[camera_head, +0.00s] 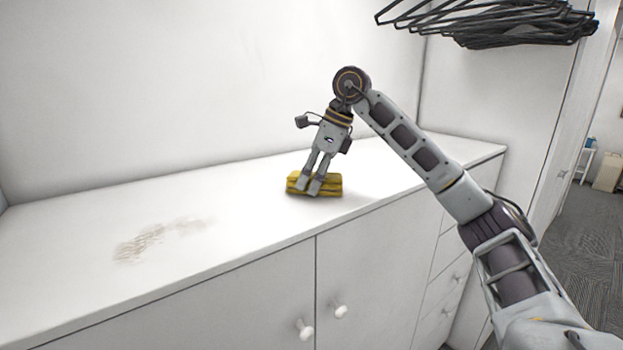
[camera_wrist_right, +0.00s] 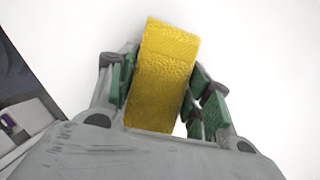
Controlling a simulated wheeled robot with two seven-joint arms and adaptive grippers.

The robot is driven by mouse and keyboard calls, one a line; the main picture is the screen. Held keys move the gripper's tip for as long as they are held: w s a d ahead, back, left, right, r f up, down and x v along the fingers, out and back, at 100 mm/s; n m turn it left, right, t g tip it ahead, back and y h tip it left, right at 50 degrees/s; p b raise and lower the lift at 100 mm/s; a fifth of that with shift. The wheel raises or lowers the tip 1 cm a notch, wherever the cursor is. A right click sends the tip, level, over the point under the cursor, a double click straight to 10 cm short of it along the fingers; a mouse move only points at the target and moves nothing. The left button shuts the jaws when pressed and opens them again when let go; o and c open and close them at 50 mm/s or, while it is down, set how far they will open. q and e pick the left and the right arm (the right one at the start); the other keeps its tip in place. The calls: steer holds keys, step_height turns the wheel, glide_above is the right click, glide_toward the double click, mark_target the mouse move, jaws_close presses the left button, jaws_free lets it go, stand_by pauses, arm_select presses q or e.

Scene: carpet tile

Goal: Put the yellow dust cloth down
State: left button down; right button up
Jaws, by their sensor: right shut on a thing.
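The yellow dust cloth (camera_head: 326,183) is a folded block at the white cabinet top, right of its middle. My right gripper (camera_head: 312,186) reaches down to it from above, with its fingers shut on the cloth. In the right wrist view the cloth (camera_wrist_right: 162,75) stands between the two green-padded fingers of the gripper (camera_wrist_right: 160,98). The cloth looks to be at or very near the cabinet surface; I cannot tell whether it bears on it. My left gripper is not in view.
The white cabinet top (camera_head: 215,262) is bare around the cloth. A brownish smear (camera_head: 150,240) marks it at the left. Door knobs (camera_head: 305,329) stick out below the front edge. Black hangers (camera_head: 500,22) hang at the upper right. A wall stands behind.

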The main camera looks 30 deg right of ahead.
mark_target(313, 174)
steer(key=shift+f, duration=0.3)
steer(key=o, duration=0.9)
steer(key=shift+r, duration=0.1)
steer(key=shift+r, duration=0.15)
steer(key=v, duration=0.6)
steer(key=shift+r, duration=0.25)
steer(key=shift+p+v, duration=1)
steer(key=shift+v, duration=1.7)
